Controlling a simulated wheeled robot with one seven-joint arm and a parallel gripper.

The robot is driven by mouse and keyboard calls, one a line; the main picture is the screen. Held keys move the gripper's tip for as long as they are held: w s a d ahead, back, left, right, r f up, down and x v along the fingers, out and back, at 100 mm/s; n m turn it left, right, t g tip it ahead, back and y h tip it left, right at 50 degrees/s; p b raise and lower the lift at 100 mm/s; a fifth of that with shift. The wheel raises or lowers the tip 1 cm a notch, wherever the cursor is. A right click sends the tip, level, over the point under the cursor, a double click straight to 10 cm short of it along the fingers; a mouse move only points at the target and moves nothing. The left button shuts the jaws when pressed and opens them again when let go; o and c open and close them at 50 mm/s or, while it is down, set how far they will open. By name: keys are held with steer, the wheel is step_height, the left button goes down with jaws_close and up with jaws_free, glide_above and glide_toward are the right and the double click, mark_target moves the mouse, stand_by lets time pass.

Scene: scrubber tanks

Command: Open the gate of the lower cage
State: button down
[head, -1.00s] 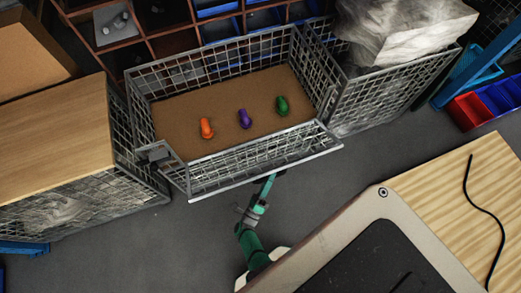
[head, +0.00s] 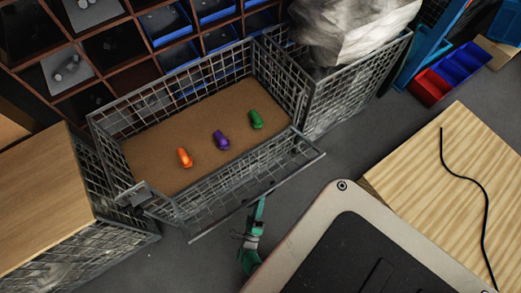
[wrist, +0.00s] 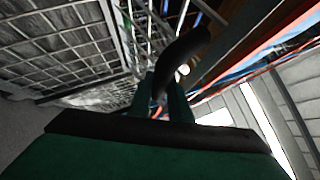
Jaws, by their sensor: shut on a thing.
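The lower cage (head: 97,133) is a grey wire-mesh box with a brown floor, in the middle of the head view. Its front gate (head: 245,182) leans outward from the cage front, tilted toward my base. My green gripper (head: 262,203) is at the gate's outer edge, partly hidden beneath it. In the wrist view my gripper (wrist: 172,92) is shut on a dark curved handle (wrist: 184,48), with mesh close beyond it. An orange item (head: 184,157), a purple item (head: 221,140) and a green item (head: 256,119) lie on the cage floor.
A wooden-topped mesh cage (head: 45,200) stands to the left. A cage with a wrapped grey bundle (head: 350,30) stands to the right. A pale wooden table (head: 450,190) is at the lower right. Shelving with blue bins stands behind. Grey floor is open before the gate.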

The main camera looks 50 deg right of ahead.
steer(key=shift+w+a+r, duration=0.1)
steer(key=shift+w+r, duration=0.05)
steer(key=shift+w, duration=0.2)
steer(key=c, duration=1.7)
jaws_free()
steer(key=shift+w, duration=0.1)
steer(key=shift+o, duration=0.2)
steer(key=shift+s, duration=0.3)
steer(key=shift+s+a+f, duration=0.1)
steer(key=shift+a+f, duration=0.15)
steer(key=shift+a, duration=0.2)
steer(key=s+a, duration=0.5)
steer(key=a, duration=0.5)
steer(key=shift+s+a, duration=0.4)
